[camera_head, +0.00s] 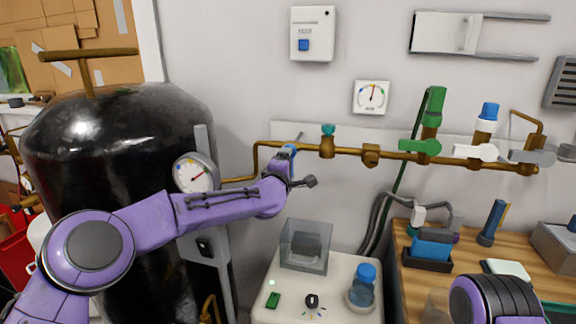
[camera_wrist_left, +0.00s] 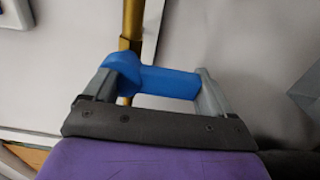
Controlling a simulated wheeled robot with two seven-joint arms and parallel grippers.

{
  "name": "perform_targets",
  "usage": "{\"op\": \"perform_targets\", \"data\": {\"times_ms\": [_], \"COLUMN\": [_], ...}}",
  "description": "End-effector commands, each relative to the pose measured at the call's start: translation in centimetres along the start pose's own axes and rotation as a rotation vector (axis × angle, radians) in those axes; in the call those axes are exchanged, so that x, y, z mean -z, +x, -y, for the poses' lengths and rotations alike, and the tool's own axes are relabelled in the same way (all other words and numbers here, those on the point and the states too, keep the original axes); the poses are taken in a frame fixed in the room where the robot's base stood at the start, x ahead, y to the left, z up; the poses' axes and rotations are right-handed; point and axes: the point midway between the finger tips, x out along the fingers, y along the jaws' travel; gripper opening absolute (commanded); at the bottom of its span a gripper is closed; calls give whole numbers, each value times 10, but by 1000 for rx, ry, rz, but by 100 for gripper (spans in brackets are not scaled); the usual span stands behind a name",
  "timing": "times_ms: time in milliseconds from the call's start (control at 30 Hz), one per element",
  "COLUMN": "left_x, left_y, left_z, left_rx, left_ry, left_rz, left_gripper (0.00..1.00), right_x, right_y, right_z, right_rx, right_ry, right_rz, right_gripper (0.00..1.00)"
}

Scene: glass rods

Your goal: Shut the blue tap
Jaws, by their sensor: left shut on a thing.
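The blue tap (camera_head: 289,149) sits on the brass pipe (camera_head: 345,151) along the wall, mostly hidden behind my left gripper in the head view. In the left wrist view its blue handle (camera_wrist_left: 168,83) reaches to the right from a rounded hub and lies crosswise to the brass pipe (camera_wrist_left: 133,28). My left gripper (camera_head: 296,163) is at the tap. In the left wrist view the left gripper (camera_wrist_left: 155,88) is shut on the handle, with one finger by the hub and the other at the handle's far end. Part of my right arm shows at bottom right; its gripper is not visible.
A teal valve (camera_head: 328,140), a green tap (camera_head: 420,147) and a white tap (camera_head: 474,151) sit further right on the pipe. A black tank (camera_head: 120,150) with a gauge (camera_head: 195,173) stands left. A white cabinet (camera_head: 340,308) bears a clear box and blue-capped bottle.

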Motion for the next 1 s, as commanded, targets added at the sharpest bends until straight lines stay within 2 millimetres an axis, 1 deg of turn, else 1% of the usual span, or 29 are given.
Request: {"op": "perform_targets", "data": {"times_ms": [67, 100, 133, 367, 467, 567, 800, 900, 1000], "left_x": [-1, -1, -1, 0, 0, 0, 0, 0, 0], "left_y": [0, 0, 0, -1, -8, -25, -77, -93, -103], "left_z": [2, 2, 2, 1, 2, 2, 2, 2, 2], "left_rx": [4, 4, 4, 1, 1, 1, 1, 2, 2], "left_ry": [-7, -7, -6, -3, -2, -3, -4, -5, -5], "left_rz": [1, 1, 1, 0, 0, 1, 2, 1, 1], "left_gripper": [30, 97, 100, 100, 100, 100, 100, 100, 100], "right_x": [0, 0, 0, 0, -2, -4, -8, -9, -10], "right_y": [0, 0, 0, 1, 4, 9, 20, 23, 24], "right_z": [0, 0, 0, 0, 0, 1, 2, 2, 2], "right_rx": [0, 0, 0, 0, 0, 0, 0, 0, 0], "right_ry": [0, 0, 0, 0, 0, 0, 0, 0, 0], "right_rz": [0, 0, 0, 0, 0, 0, 0, 0, 0], "right_gripper": [43, 43, 43, 43, 43, 43, 43, 43, 43]}}
